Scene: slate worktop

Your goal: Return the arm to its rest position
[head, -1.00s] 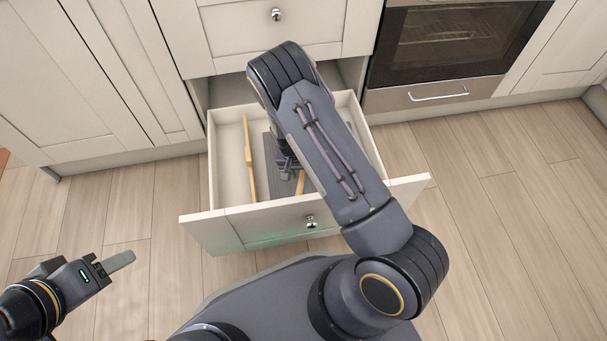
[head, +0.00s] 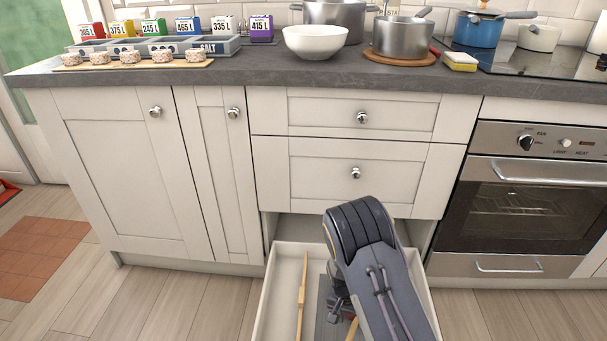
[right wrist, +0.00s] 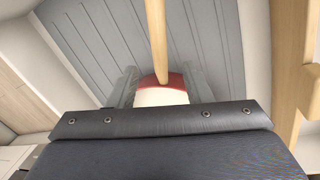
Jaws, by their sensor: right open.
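My right arm (head: 372,260) reaches down into the open bottom drawer (head: 262,310). My right gripper (head: 338,308) is low inside it, partly hidden by the arm. In the right wrist view the right gripper (right wrist: 160,88) is open, its two fingers on either side of a red and white end (right wrist: 160,94) of a utensil with a wooden handle (right wrist: 156,40). Whether the fingers touch it I cannot tell. My left gripper is out of view.
A long wooden utensil (head: 302,295) lies at the drawer's left. Closed drawer fronts (head: 355,172) stand just above, with an oven (head: 530,200) to the right. The worktop (head: 240,75) holds a white bowl (head: 315,42), a steel pot (head: 402,38) and several coloured boxes.

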